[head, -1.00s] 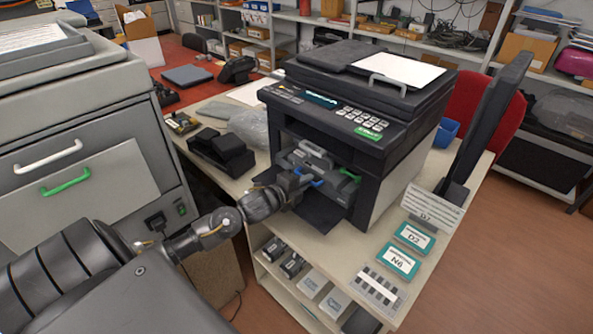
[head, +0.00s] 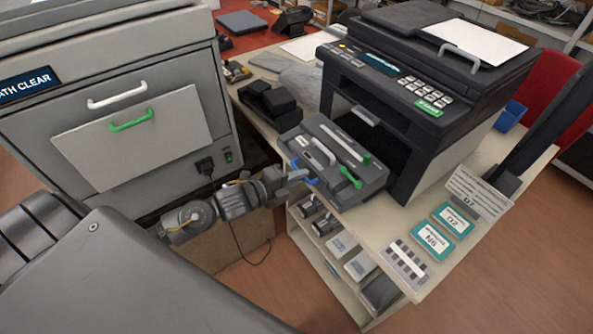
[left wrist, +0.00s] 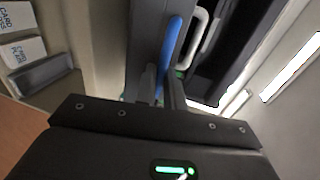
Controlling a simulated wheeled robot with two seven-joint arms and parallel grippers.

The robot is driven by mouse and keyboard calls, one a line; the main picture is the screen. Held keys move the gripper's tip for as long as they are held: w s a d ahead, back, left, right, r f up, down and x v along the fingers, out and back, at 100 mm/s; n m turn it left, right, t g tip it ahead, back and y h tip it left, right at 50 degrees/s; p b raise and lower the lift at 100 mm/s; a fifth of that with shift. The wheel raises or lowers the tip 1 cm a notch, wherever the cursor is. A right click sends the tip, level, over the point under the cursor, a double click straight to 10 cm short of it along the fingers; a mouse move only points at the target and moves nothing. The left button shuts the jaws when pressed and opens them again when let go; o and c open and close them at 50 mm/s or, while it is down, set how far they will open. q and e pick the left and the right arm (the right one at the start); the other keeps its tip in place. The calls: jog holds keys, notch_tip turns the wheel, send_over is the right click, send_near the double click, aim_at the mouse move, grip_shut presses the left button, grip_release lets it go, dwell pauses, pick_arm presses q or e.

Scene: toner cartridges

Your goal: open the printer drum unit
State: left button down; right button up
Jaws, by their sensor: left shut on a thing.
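The black and grey printer (head: 415,90) stands on the table with its front bay open and dark inside. The grey drum unit (head: 335,160) is out in front of the bay, with a white handle, a green lever and a blue handle (head: 303,172) on its front. In the head view my left gripper (head: 299,177) is shut on the blue handle. In the left wrist view the blue handle (left wrist: 171,50) runs up from between the fingers (left wrist: 160,88). The drum unit's far end by the bay is partly unclear. My right gripper is not in view.
A large grey machine (head: 110,120) stands at the left. A black device (head: 268,101) sits behind the drum unit. Boxes fill the shelf (head: 340,246) below.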

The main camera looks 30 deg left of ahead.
pick_arm(q)
jog(key=shift+s, duration=0.2)
jog(key=c, duration=1.5)
grip_release()
jog(key=shift+a, duration=0.1)
jog(key=shift+s, duration=0.1)
jog(key=b+v, duration=0.2)
jog(key=v, duration=0.8)
jog(key=shift+s+a, duration=0.15)
jog(key=shift+s, duration=0.15)
jog(key=shift+r, duration=0.1)
